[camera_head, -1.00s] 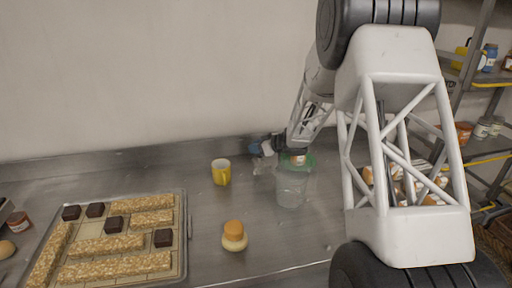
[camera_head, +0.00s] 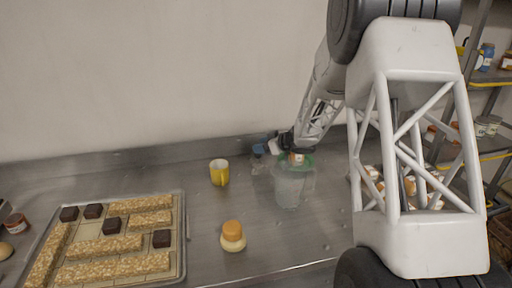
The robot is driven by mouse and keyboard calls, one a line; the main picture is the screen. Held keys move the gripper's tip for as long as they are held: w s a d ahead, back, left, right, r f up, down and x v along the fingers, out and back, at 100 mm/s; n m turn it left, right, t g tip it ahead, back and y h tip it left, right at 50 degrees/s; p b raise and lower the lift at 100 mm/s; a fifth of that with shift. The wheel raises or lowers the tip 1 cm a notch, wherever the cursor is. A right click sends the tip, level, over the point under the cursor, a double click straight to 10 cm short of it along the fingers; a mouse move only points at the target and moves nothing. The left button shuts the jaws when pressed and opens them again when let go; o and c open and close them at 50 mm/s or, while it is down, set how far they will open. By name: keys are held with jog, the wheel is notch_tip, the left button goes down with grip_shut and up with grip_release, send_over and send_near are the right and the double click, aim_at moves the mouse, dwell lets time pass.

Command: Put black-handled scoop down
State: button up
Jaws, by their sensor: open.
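My gripper (camera_head: 284,141) is small and partly hidden at the far side of the counter, just above and behind a clear container with a green rim (camera_head: 289,187). Its jaws are open. I cannot make out the black-handled scoop for certain; the dark shapes by the gripper are too small to tell apart.
A tray (camera_head: 183,242) of oat bars and dark blocks lies at left. Shelves (camera_head: 490,84) stand at right.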

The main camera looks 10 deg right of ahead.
jog(key=v, duration=0.8)
jog(key=shift+s+d, duration=0.1)
jog(key=shift+s, duration=0.05)
dwell(0.5)
notch_tip(320, 180, up, 6)
jog(key=m+t+h, duration=0.2)
jog(key=t+h, duration=0.1)
jog(key=h, duration=0.1)
jog(key=s+a+r+m+h, duration=0.1)
jog(key=s+r+m+h, duration=0.65)
jog(key=s, duration=0.75)
jog(key=s+a+f+g, duration=0.1)
jog(key=s+a+g, duration=0.2)
jog(key=s, duration=0.8)
jog(key=s+a+f+g+y, duration=0.1)
jog(key=s+a+g, duration=0.2)
jog(key=s, duration=0.9)
jog(key=s+a+f+g, duration=0.1)
jog(key=s+a+g, duration=0.2)
jog(key=s, duration=0.8)
jog(key=shift+s+a+m, duration=0.35)
jog(key=shift+s+a, duration=0.05)
jog(key=shift+a, duration=0.5)
